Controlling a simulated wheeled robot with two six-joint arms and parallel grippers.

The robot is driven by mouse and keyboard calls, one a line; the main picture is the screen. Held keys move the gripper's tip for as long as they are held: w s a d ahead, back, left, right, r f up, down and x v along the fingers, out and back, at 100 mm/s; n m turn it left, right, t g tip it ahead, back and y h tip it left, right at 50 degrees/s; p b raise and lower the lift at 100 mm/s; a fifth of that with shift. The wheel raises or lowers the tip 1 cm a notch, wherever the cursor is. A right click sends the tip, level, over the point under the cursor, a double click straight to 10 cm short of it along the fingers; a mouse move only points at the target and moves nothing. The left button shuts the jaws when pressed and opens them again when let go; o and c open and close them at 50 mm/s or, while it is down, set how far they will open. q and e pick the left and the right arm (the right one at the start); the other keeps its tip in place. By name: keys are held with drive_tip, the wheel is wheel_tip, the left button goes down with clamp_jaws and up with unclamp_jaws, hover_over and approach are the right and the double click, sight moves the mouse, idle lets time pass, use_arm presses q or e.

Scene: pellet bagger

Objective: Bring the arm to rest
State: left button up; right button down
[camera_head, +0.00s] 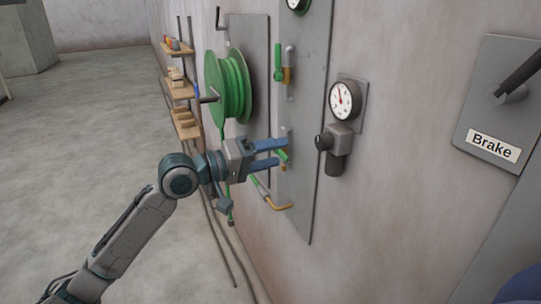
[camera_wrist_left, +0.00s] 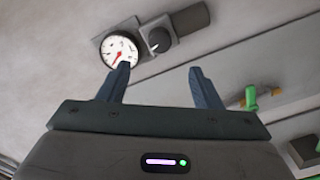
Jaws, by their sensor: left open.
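My left gripper (camera_head: 271,154) reaches in from the left and is open and empty, its two blue fingers pointing right at the wall panel. My right gripper does not show.
A gauge (camera_head: 344,101) with a regulator knob (camera_head: 323,142) is right of the gripper. A green hose reel (camera_head: 230,86) hangs behind it. Wooden shelves (camera_head: 181,88) with small items stand farther back. A brake lever panel (camera_head: 493,125) is at right. The floor (camera_head: 90,130) at left is clear.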

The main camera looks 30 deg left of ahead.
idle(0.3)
